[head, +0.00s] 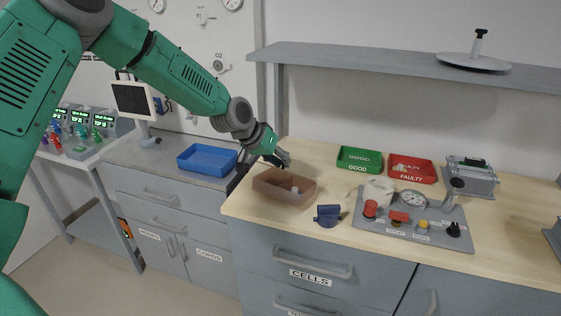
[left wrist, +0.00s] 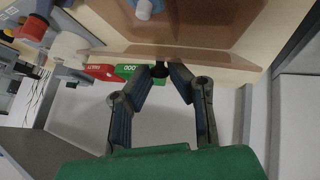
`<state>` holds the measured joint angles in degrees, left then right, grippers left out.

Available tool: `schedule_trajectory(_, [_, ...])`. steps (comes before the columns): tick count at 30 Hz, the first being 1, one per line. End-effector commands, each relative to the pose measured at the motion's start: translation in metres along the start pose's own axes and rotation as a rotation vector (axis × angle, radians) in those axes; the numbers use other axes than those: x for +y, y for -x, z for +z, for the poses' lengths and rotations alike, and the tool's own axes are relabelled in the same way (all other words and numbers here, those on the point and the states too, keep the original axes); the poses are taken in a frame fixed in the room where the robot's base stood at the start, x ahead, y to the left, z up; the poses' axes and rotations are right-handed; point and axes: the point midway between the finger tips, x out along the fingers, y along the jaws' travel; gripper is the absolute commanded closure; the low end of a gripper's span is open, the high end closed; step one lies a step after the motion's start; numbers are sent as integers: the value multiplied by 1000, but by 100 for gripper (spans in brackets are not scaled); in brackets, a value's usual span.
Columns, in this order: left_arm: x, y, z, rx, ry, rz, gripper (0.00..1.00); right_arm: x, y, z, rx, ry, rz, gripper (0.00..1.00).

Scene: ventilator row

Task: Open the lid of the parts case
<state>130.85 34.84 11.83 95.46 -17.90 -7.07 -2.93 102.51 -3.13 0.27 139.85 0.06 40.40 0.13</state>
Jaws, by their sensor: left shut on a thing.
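A brown, see-through-looking box (head: 284,195), which I take as the parts case, sits at the left end of the wooden bench top. A small white piece shows in it, and I cannot tell whether a clear lid covers it. In the left wrist view, the box (left wrist: 210,25) fills the top. My left gripper (head: 283,160) is at the box's far side. Its fingertips (left wrist: 161,72) come together on a small dark part by the box's edge. Whether this part belongs to the lid is unclear. My right gripper is not in view.
A blue tray (head: 207,168) lies on the lower counter to the left. Green (head: 359,169) and red (head: 411,174) trays and a grey clamped case (head: 470,188) stand behind. A dark blue part (head: 327,222) and a control panel (head: 413,229) are to the right. A shelf (head: 400,67) hangs above.

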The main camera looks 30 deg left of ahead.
Motion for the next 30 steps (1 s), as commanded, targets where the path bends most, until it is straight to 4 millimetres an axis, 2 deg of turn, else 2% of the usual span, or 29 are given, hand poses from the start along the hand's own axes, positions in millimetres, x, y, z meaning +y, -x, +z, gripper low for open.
schedule_trajectory(1, [-1, -2, 5, -12, 1, -1, 100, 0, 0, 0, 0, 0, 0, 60])
schedule_trajectory(13, [0, -1, 4, -9, 0, -1, 100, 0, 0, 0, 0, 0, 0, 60])
schedule_trajectory(14, [0, -1, 4, -9, 0, 0, 77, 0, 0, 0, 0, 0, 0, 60])
schedule_trajectory(15, [0, -1, 4, -9, 0, 0, 65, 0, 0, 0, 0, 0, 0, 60])
schedule_trajectory(25, [1, 2, 1, 0, -1, 0, 65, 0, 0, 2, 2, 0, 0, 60])
schedule_trajectory(30, [2, 19, -1, 3, -2, 1, 65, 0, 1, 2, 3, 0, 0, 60])
